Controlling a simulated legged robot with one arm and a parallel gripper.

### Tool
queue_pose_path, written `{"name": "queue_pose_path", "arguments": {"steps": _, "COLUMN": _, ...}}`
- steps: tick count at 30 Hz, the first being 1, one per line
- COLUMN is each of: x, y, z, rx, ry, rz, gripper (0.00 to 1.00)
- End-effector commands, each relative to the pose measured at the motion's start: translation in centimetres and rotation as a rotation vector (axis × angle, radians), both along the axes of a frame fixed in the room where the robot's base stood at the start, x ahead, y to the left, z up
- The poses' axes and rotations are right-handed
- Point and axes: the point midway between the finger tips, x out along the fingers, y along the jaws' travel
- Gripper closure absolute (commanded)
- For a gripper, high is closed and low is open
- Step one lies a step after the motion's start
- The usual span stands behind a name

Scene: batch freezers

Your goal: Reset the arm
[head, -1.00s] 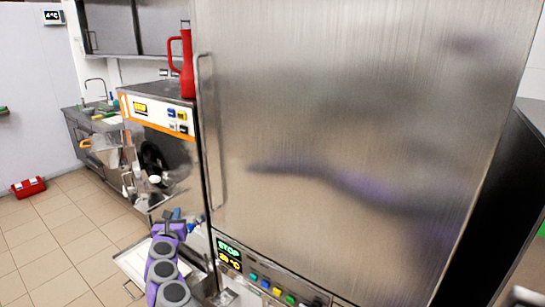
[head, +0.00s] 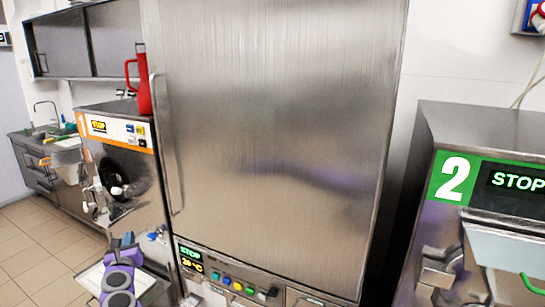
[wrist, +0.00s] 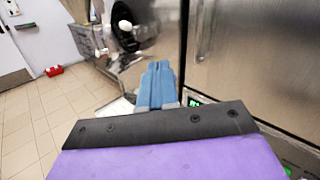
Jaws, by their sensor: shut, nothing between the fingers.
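My gripper (wrist: 157,85) shows in the wrist view as two blue fingers close together, shut and empty. It points toward the orange-trimmed batch freezer and the floor in front of it. In the head view my purple and grey arm (head: 121,279) is at the lower left, in front of the first freezer. The gripper itself is small there, near blue parts at the arm's far end. No object is in the fingers.
A tall steel cabinet (head: 270,130) with a control panel (head: 230,280) stands close ahead. Left of it is the orange-trimmed freezer (head: 130,165) with a red jug (head: 143,93) on top. Freezer 2 (head: 490,190) stands at right. Tiled floor (head: 40,250) is clear at lower left.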

Motion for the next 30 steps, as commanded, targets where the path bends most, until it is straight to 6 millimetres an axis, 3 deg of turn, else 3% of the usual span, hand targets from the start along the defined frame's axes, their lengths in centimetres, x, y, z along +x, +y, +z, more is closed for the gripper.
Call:
{"name": "queue_pose_path", "arguments": {"steps": 11, "x": 0.7, "y": 1.5, "z": 4.5, "rx": -0.279, "ry": -0.218, "rz": 0.073, "gripper": 1.00}}
{"name": "queue_pose_path", "arguments": {"steps": 17, "x": 1.8, "y": 1.7, "z": 7.1, "rx": -0.579, "ry": -0.392, "rz": 0.133, "gripper": 1.00}}
{"name": "queue_pose_path", "arguments": {"steps": 23, "x": 3.7, "y": -0.2, "z": 8.7, "rx": -0.922, "ry": -0.528, "rz": 0.183, "gripper": 1.00}}
{"name": "queue_pose_path", "arguments": {"steps": 30, "x": 6.1, "y": -5.5, "z": 9.5, "rx": -1.323, "ry": -0.600, "rz": 0.248, "gripper": 1.00}}
